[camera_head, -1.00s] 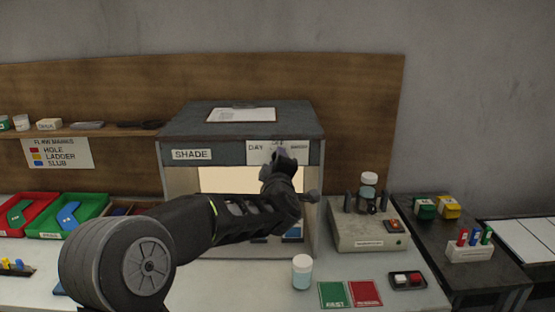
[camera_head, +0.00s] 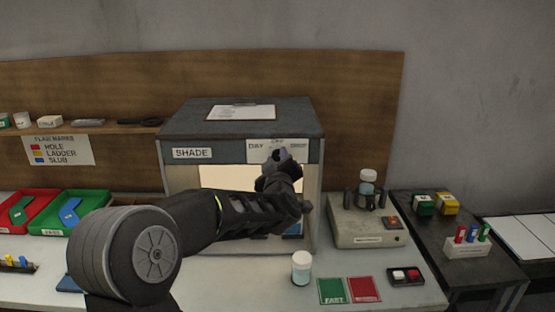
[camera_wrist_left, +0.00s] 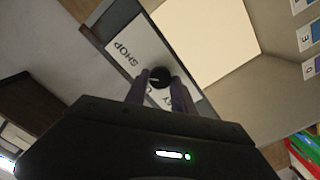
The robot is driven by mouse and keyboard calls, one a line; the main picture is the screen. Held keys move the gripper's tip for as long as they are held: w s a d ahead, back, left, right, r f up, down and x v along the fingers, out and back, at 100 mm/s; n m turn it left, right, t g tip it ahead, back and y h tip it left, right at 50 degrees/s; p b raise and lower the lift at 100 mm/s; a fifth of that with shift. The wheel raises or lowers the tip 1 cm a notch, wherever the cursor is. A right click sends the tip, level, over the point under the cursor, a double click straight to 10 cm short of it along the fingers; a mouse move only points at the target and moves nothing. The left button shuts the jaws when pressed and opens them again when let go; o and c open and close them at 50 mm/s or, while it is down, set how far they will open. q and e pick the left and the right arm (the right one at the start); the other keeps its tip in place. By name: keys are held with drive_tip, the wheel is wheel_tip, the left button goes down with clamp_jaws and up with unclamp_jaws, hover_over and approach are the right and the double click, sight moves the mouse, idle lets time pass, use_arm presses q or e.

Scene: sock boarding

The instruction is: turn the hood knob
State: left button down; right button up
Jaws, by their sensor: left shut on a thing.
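The hood (camera_head: 240,118) is a grey box marked SHADE with a lit opening, at the middle of the head view. Its white dial label (camera_head: 258,146) sits at the upper right of the front, with DAY on the left. My left gripper (camera_head: 280,156) is at this label, and hides the knob in the head view. In the left wrist view the round black knob (camera_wrist_left: 160,77) stands between the two fingers of my left gripper (camera_wrist_left: 161,86), which are shut on it. The label (camera_wrist_left: 135,55) reads SHOP on one side. My right gripper is out of view.
A white-capped jar (camera_head: 301,268) stands on the bench before the hood, beside green and red cards (camera_head: 349,290). A beige device (camera_head: 366,230) stands to the right. Red and green trays (camera_head: 70,232) lie at the left.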

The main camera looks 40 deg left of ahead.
use_arm(q)
drive_tip(key=c, duration=1.1)
unclamp_jaws()
drive_tip(key=shift+o, duration=0.2)
drive_tip(key=b+v, duration=0.1)
drive_tip(key=v, duration=0.6)
drive_tip(key=shift+s+d+b, duration=0.3)
drive_tip(key=shift+b, duration=0.05)
